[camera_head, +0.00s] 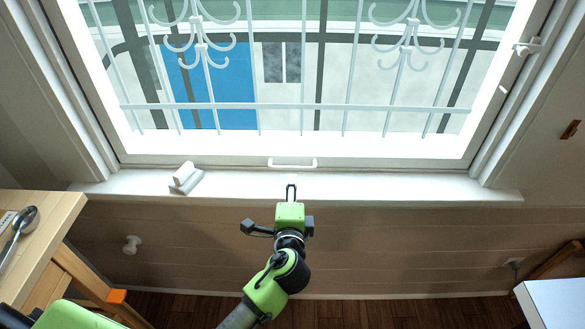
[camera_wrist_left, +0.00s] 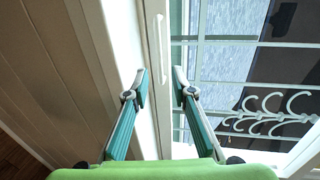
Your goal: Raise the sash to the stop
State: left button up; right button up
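The window sash (camera_head: 400,154) is a white-framed pane with its bottom rail down at the sill. A white bar handle (camera_head: 292,166) sits at the middle of that rail. The handle also shows in the left wrist view (camera_wrist_left: 162,48), beyond and roughly between the fingertips. My left gripper (camera_head: 291,188) is just in front of the sill, below the handle in the picture and apart from it. In the left wrist view its two fingers (camera_wrist_left: 160,88) are spread with nothing between them. My right gripper is in neither view.
A white block-like object (camera_head: 186,178) rests on the sill (camera_head: 400,187) to the left. A white latch (camera_head: 527,47) is on the right side of the frame. A white surface (camera_head: 555,303) is at lower right.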

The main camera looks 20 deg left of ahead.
aim_at(293, 168)
pick_arm(q)
jog(key=x, duration=1)
jog(key=shift+w+a+f, duration=0.1)
jog(key=shift+w+a, duration=0.05)
jog(key=shift+w, duration=0.15)
grip_shut()
